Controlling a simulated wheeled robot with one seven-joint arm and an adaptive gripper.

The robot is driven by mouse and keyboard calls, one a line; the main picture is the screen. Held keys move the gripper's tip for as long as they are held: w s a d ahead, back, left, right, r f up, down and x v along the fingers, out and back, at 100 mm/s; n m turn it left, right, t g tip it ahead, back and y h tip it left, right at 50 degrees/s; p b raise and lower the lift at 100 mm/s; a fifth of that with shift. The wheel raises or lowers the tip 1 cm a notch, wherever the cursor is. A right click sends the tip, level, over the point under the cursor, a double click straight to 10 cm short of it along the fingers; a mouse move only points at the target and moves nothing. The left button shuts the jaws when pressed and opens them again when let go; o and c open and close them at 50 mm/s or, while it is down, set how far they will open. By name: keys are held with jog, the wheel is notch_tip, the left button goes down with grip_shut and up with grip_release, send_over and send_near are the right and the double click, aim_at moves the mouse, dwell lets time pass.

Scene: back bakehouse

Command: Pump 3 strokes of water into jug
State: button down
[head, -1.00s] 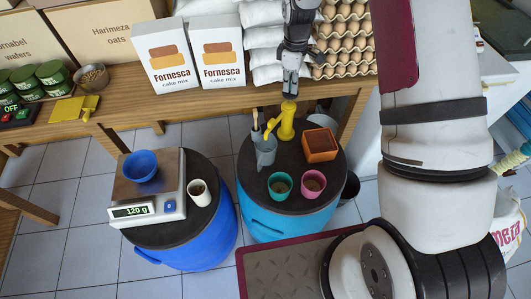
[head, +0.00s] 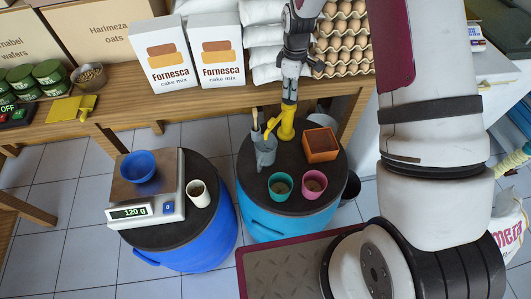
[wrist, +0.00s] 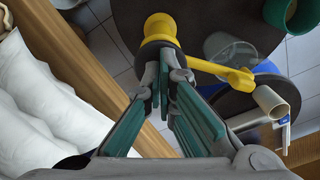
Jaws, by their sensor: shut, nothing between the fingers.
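The yellow pump (head: 286,127) stands on the dark top of the teal barrel, its spout pointing left toward the grey jug (head: 266,153). My gripper (head: 289,101) is shut and empty, fingers pointing down at the top of the pump. In the wrist view the closed fingertips (wrist: 162,78) overlap the near side of the yellow pump head (wrist: 160,30); they look to be on or just above it. The spout (wrist: 222,72) reaches right there, beside a translucent vessel (wrist: 226,48) that is probably the jug. The water level in the jug cannot be made out.
A teal cup (head: 281,184), a pink cup (head: 313,183) and an orange square container (head: 320,145) share the teal barrel top (head: 294,157). A scale (head: 148,205) reading 120 g bears a blue bowl (head: 140,166) on the blue barrel. Egg trays (head: 343,40) and white sacks (head: 265,38) stand close behind my gripper.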

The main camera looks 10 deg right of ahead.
dwell(0.3)
jog(key=shift+r+p, duration=0.5)
jog(key=shift+r, duration=1.95)
jog(key=shift+r, duration=0.1)
jog(key=shift+r+p, duration=0.5)
jog(key=shift+r, duration=2.4)
